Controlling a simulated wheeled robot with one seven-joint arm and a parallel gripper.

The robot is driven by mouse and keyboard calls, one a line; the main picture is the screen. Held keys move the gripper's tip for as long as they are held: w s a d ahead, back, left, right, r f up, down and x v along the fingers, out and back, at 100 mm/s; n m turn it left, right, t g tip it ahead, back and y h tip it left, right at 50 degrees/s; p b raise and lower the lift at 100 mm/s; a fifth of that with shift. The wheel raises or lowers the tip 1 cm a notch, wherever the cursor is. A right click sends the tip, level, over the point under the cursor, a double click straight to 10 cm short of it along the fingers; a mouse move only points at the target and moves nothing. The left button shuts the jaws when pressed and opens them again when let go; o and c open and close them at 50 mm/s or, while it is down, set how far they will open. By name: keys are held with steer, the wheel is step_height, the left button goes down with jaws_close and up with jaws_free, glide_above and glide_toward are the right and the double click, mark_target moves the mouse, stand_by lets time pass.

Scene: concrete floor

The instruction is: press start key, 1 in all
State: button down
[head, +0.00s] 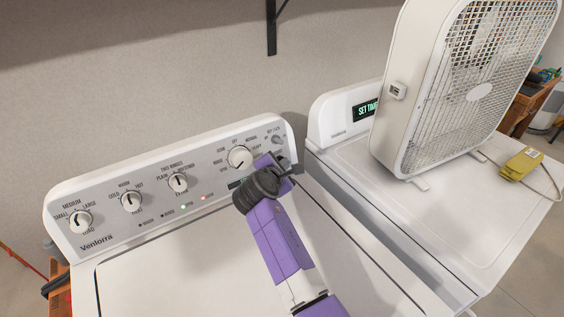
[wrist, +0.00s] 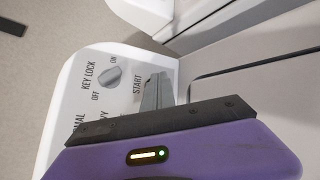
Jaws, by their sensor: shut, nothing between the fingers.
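The white washer's control panel (head: 131,192) carries several knobs and small lights. In the wrist view the word START (wrist: 137,85) is printed near the panel's right end, beside a KEY LOCK knob (wrist: 111,77). My gripper (wrist: 158,88) is shut and empty, with its fingertips right beside the START label. The start key itself is not visible; my fingers cover the spot next to the label. I cannot tell whether the fingertips touch the panel. In the head view my gripper (head: 286,164) is at the panel's right end, partly hidden by my purple wrist.
A second white machine (head: 430,220) with a lit green display (head: 368,109) stands to the right. A box fan (head: 400,120) and a yellow object (head: 521,164) stand on it. The washer's lid (head: 170,265) is clear on the left. A wall rises behind.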

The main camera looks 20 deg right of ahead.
steer(key=shift+s, duration=0.1)
steer(key=shift+s+d+r+p, duration=0.15)
steer(key=shift+s+r+p, duration=0.2)
steer(key=shift+p, duration=0.6)
steer(key=shift+s+d+f, duration=0.1)
steer(key=shift+s, duration=0.2)
steer(key=shift+p, duration=0.3)
steer(key=s+p, duration=0.1)
steer(key=s+r+p, duration=0.1)
steer(key=p, duration=0.1)
steer(key=shift+d, duration=0.35)
steer(key=p, duration=0.1)
steer(key=s+p, duration=0.2)
steer(key=shift+s+d+r, duration=0.25)
steer(key=shift+d+r, duration=0.05)
steer(key=shift+d, duration=0.1)
steer(key=shift+f, duration=0.1)
